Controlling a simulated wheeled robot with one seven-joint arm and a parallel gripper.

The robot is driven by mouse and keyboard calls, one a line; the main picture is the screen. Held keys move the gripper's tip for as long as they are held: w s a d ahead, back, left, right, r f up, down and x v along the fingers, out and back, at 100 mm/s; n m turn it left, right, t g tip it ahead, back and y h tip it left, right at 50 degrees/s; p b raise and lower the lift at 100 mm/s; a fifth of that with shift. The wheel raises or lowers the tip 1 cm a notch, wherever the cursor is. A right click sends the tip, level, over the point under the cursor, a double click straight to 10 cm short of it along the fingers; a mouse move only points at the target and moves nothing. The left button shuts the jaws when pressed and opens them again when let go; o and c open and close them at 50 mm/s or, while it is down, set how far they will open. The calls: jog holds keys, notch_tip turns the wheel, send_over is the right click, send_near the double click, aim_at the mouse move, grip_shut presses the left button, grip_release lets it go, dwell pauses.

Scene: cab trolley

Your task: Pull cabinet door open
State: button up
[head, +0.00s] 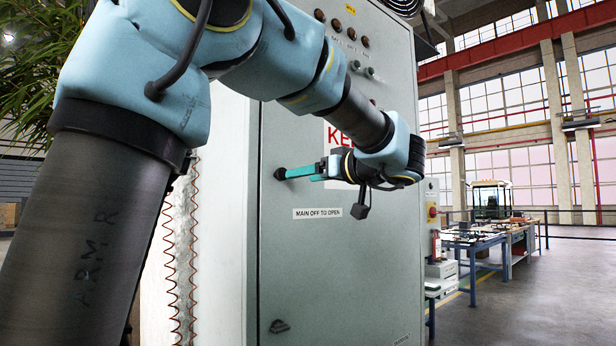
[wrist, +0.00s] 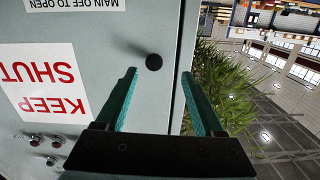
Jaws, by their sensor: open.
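The grey cabinet door (head: 340,270) fills the middle of the head view and looks shut, with its left edge along a dark seam. A round black knob (wrist: 154,62) sits on the door near that edge in the wrist view. My gripper (wrist: 160,73) is open and empty, with its teal fingers pointing at the door. In the wrist view the knob appears between the fingertips, slightly past them; contact cannot be told. In the head view my gripper (head: 282,173) reaches the door's left side, at the knob. A second dark latch (head: 279,326) is low on the door.
A "MAIN OFF TO OPEN" label (head: 317,213) and a red-lettered sign (wrist: 42,82) are on the door. Plant leaves (head: 30,70) are at the left. Workbenches (head: 485,245) stand at the right, with open floor (head: 540,300) in front.

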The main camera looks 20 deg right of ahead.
aim_at(283, 173)
jog(key=shift+t, duration=0.3)
jog(key=p+x, duration=0.1)
jog(key=x, duration=0.2)
jog(key=r+p+x, duration=0.1)
jog(key=p+x, duration=0.1)
jog(key=x, duration=0.1)
jog(key=d+p+x, duration=0.1)
jog(key=x, duration=0.2)
jog(key=shift+w+r+p, duration=0.2)
jog(key=shift+r+p, duration=0.1)
jog(key=shift+w+a+f, duration=0.15)
jog(key=shift+w+a, duration=0.05)
jog(key=shift+w, duration=0.25)
grip_shut()
dwell(0.5)
